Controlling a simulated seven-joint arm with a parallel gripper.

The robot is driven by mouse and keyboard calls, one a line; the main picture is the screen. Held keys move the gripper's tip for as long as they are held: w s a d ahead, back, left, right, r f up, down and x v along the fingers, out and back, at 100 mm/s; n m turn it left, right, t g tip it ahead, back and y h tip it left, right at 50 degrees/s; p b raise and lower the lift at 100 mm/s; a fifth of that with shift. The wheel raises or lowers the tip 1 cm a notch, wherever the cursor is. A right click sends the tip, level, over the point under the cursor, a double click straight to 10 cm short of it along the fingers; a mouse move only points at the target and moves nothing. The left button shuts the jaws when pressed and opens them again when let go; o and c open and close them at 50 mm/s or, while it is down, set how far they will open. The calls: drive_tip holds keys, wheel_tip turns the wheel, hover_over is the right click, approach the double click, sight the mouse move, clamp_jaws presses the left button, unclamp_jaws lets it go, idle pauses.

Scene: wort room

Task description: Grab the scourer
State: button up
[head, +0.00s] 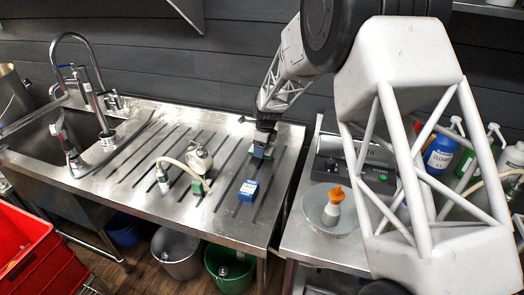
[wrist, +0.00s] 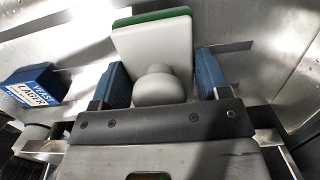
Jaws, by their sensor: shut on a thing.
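The scourer (wrist: 152,45) is a pale block with a green pad along its far edge and a rounded pale knob facing the wrist camera. My gripper (wrist: 162,82) is shut on it, with one blue finger pad on each side of the block. In the head view, my gripper (head: 264,138) points down over the right part of the steel drainboard (head: 140,182), and the scourer (head: 259,153) shows as a small greenish piece beneath it. I cannot tell whether the scourer touches the board.
A blue yeast box (head: 247,191) stands just in front of my gripper. A pale gauge (head: 199,160) and a hose with a green block (head: 200,187) are to its left. A sink with a tap (head: 98,100) is far left.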

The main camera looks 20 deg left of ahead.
drive_tip(key=shift+s+d+r, duration=0.1)
drive_tip(key=shift+s+r, duration=0.05)
drive_tip(key=shift+r, duration=0.35)
drive_tip(key=shift+s+d+r, duration=0.1)
drive_tip(key=shift+s+r, duration=0.05)
drive_tip(key=shift+r, duration=0.3)
drive_tip(key=s+d, duration=0.2)
drive_tip(key=s, duration=0.2)
drive_tip(key=s+d+r, duration=0.1)
drive_tip(key=s+d, duration=0.2)
drive_tip(key=s, duration=0.1)
drive_tip(key=s+d, duration=0.2)
drive_tip(key=s, duration=0.3)
drive_tip(key=shift+s+d+r, duration=0.1)
drive_tip(key=shift+d+r, duration=0.05)
drive_tip(key=shift+d, duration=0.2)
